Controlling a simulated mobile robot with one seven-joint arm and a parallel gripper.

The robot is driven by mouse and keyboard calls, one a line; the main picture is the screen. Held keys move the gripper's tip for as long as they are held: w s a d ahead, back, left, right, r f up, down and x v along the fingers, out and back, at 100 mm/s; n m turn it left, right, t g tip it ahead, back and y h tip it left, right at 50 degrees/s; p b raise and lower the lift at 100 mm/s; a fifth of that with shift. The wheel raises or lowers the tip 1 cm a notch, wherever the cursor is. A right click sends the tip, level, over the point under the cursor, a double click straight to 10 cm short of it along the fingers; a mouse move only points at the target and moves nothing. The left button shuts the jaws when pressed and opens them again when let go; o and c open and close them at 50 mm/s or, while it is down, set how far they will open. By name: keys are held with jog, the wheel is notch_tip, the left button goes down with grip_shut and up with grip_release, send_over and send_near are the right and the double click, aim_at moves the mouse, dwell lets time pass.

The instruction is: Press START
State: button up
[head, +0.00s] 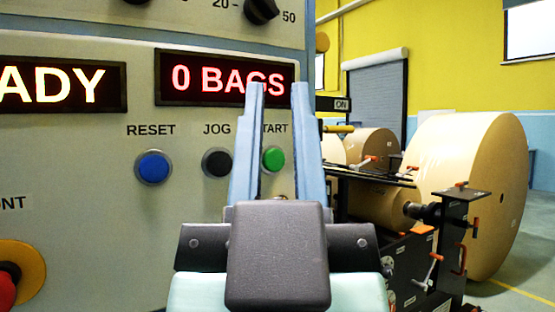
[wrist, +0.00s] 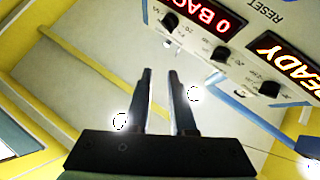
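The green START button (head: 274,159) is on the pale control panel (head: 90,205), at the right end of a row of buttons. Its label is partly covered by my gripper's left finger. My gripper (head: 278,90) is in front of the panel, and the button shows between its two fingers. In the wrist view my gripper (wrist: 160,72) has a narrow gap between its fingers with nothing in it. I cannot tell how far the fingertips are from the panel. I do not make out the START button in the wrist view.
The black JOG button (head: 217,163) and blue RESET button (head: 153,167) are left of START. A red display (head: 225,78) reads 0 BAGS; another (head: 60,84) shows ADY. A red stop button (head: 8,289) is lower left. Large kraft rolls (head: 470,190) stand at right.

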grip_shut()
dwell(1.2)
